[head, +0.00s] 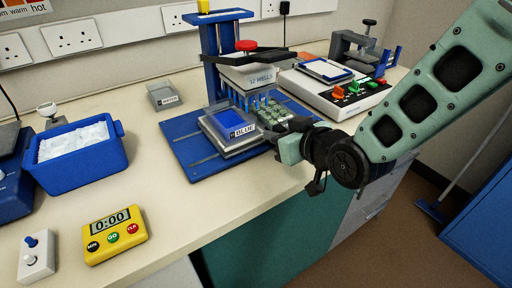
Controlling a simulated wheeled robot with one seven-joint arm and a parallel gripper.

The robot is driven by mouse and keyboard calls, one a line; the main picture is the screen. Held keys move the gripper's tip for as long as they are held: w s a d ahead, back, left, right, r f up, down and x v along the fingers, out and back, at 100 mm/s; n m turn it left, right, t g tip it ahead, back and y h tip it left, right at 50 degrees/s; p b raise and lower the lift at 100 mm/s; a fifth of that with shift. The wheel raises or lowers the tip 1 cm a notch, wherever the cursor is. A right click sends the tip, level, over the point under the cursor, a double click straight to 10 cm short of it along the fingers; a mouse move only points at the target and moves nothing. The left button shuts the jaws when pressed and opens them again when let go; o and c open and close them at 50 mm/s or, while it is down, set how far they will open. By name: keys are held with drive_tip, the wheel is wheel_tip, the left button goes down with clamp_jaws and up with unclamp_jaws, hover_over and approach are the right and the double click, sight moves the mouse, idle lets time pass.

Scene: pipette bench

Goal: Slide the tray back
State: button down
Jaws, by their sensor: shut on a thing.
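The tray (243,150) is a grey sliding carrier on the blue base (180,146) of a bench pipetting stand. It holds a blue-filled trough marked BLUE (226,125) at the left and a pale green well plate (270,116) at the right. A head marked 12 WELLS (258,77) hangs above, with blue tips reaching down close to the tray. My gripper (287,127) is at the tray's front right side, shut on what looks like its edge or handle. The jaws hide the exact contact.
A blue tub of ice (79,166), a yellow timer (115,236) and a small switch box (36,256) stand at the left. A grey open dish (167,97) is behind. A white device (330,92) stands at the back right. The bench between timer and stand is clear.

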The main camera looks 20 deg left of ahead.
sight(285, 122)
drive_tip(key=w+d, duration=0.1)
drive_tip(key=w, duration=0.1)
drive_tip(key=w+d, duration=0.2)
drive_tip(key=shift+w+d, duration=0.15)
drive_tip(key=shift+d, duration=0.15)
drive_tip(key=c, duration=1.3)
unclamp_jaws()
drive_tip(key=shift+d+r, duration=0.1)
drive_tip(key=shift+d, duration=0.05)
drive_tip(key=shift+b+v, duration=4.1)
drive_tip(key=shift+v, duration=4.5)
